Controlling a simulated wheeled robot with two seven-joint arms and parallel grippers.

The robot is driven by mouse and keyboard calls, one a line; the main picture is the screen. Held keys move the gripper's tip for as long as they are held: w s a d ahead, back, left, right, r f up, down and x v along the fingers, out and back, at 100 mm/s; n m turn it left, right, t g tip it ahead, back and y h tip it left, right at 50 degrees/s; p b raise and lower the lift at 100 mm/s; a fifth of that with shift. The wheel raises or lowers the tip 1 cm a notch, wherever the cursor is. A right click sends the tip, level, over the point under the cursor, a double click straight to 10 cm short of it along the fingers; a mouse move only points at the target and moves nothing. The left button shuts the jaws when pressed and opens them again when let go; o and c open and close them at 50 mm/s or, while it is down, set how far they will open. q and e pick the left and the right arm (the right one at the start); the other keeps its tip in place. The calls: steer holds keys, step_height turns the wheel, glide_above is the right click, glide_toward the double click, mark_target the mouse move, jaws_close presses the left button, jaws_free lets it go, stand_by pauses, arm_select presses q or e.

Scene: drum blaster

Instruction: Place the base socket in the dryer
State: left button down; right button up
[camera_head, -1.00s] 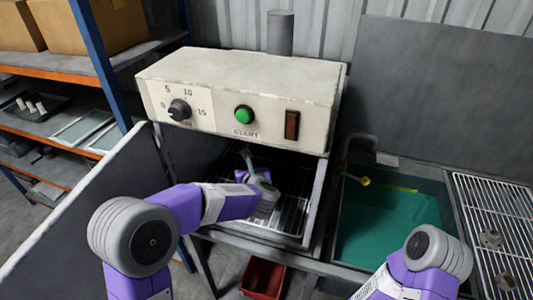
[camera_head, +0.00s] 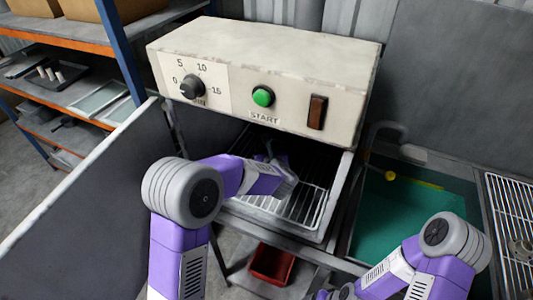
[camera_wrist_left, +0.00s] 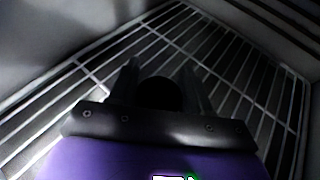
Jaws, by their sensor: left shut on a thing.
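The dryer (camera_head: 265,75) is a cream box with a dial, a green START button and a dark switch, above an open chamber with a wire rack (camera_head: 305,205). My left arm reaches into the chamber, and my left gripper (camera_head: 270,150) is inside, partly lost in shadow. In the left wrist view the gripper (camera_wrist_left: 160,68) is shut on a dark round thing, seemingly the base socket (camera_wrist_left: 160,93), over the wire rack (camera_wrist_left: 225,60). I cannot tell whether it touches the rack. The socket is not clear in the head view.
The dryer's open door (camera_head: 95,200) stands left of my left arm. A sink with green liquid (camera_head: 405,210) and a wire drainer (camera_head: 515,210) lie to the right. A red bin (camera_head: 271,263) is below. A shelf (camera_head: 70,95) stands at the left.

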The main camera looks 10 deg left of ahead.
arm_select(q)
steer(key=shift+f, duration=0.1)
steer(key=shift+f, duration=0.1)
steer(key=shift+c, duration=2.4)
jaws_free()
steer(key=v, duration=1.1)
steer(key=shift+p, duration=0.35)
steer(key=shift+s+d, duration=0.25)
steer(key=shift+s, duration=0.25)
